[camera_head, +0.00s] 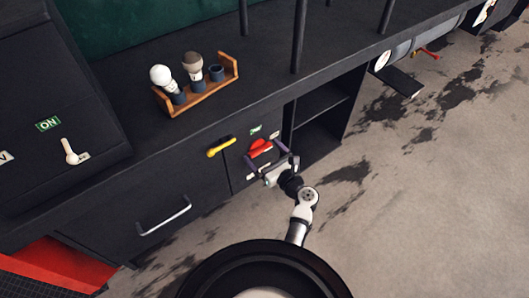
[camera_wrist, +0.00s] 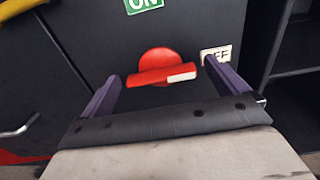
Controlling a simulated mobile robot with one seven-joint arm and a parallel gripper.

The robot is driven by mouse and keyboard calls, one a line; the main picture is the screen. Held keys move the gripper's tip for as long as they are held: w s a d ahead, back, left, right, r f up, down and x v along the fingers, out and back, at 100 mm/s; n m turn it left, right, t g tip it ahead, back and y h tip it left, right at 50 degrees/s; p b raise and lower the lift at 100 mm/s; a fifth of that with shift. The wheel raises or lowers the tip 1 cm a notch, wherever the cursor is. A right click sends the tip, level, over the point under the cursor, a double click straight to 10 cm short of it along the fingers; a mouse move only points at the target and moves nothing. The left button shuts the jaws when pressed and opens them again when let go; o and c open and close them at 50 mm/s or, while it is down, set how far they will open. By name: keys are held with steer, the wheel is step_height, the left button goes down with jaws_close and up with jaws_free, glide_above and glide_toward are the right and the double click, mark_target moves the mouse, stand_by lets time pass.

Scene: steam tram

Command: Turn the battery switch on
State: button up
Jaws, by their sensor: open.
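The battery switch appears to be the red rotary knob (camera_head: 260,148) on the dark cabinet front; it also shows in the wrist view (camera_wrist: 152,75). Its bar lies nearly level, and its white mark points right, toward the OFF label (camera_wrist: 216,54). A green ON label (camera_wrist: 143,4) is above the knob. My gripper (camera_head: 267,158) is open in front of the knob. In the wrist view, its purple fingers (camera_wrist: 162,80) stand to the left and right of the red bar, with nothing held. I cannot tell whether they touch it.
A yellow handle (camera_head: 221,147) is left of the switch. An open shelf (camera_head: 320,102) is to the right. A wooden rack (camera_head: 205,97) with bulb-like items stands on the counter. A white lever (camera_head: 70,152) with another ON sign (camera_head: 48,124) is far left. A metal drawer handle (camera_head: 164,216) protrudes below.

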steer(key=shift+c, duration=0.2)
steer(key=c, duration=0.9)
steer(key=shift+c, duration=0.2)
steer(key=shift+n, duration=0.3)
steer(key=shift+a+f+n+b, duration=0.1)
steer(key=shift+f+n+b, duration=0.05)
steer(key=shift+n+b, duration=3.75)
steer(key=shift+f+n+b, duration=0.1)
steer(key=shift+n+b, duration=2.95)
steer(key=shift+n, duration=1.65)
steer(key=o, duration=1)
steer(key=shift+r, duration=0.1)
